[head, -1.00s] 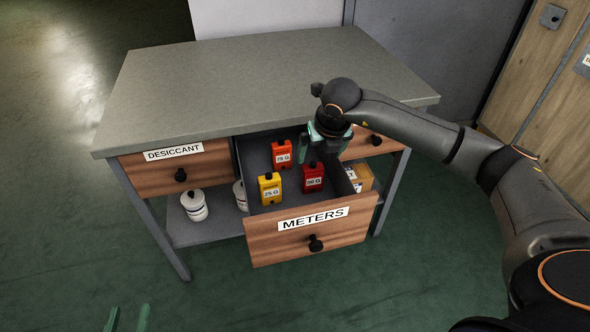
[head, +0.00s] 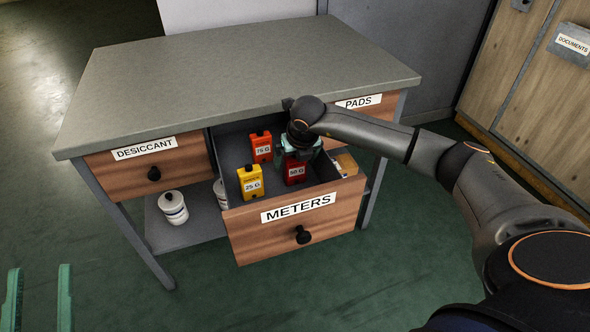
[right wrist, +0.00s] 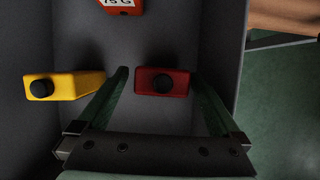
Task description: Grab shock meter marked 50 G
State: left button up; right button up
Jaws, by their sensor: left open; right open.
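The dark red shock meter marked 50 G (head: 295,172) stands in the open METERS drawer (head: 285,232). My right gripper (head: 296,160) is above it in the head view. In the right wrist view the red meter (right wrist: 162,82) lies between the open fingertips of my right gripper (right wrist: 160,80), with gaps at both sides. A yellow meter marked 25 G (head: 250,183) is to its left. An orange-red meter marked 75 G (head: 261,147) is behind. My left gripper (head: 38,298) is open and empty at the lower left, over the floor.
The workbench (head: 220,75) has a clear top. White jars (head: 173,207) stand on its lower shelf. The DESICCANT drawer (head: 150,165) and PADS drawer (head: 358,105) are shut. A cardboard box (head: 346,163) is beside the METERS drawer. The yellow meter (right wrist: 65,85) is close to one finger.

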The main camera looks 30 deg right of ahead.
aim_at(293, 169)
jog(key=b+x, duration=0.1)
jog(key=x, duration=0.3)
jog(key=shift+f, duration=0.3)
pick_arm(q)
jog(key=s+r+m+h, duration=0.4)
jog(key=s+r+h, duration=0.1)
jog(key=r+h, duration=0.1)
jog(key=shift+d+r+m+t, duration=0.4)
jog(key=shift+r, duration=0.05)
pick_arm(e)
jog(key=shift+d+f, duration=0.1)
jog(key=shift+f, duration=0.05)
pick_arm(q)
jog(key=shift+w, duration=0.1)
pick_arm(e)
jog(key=c, duration=1.4)
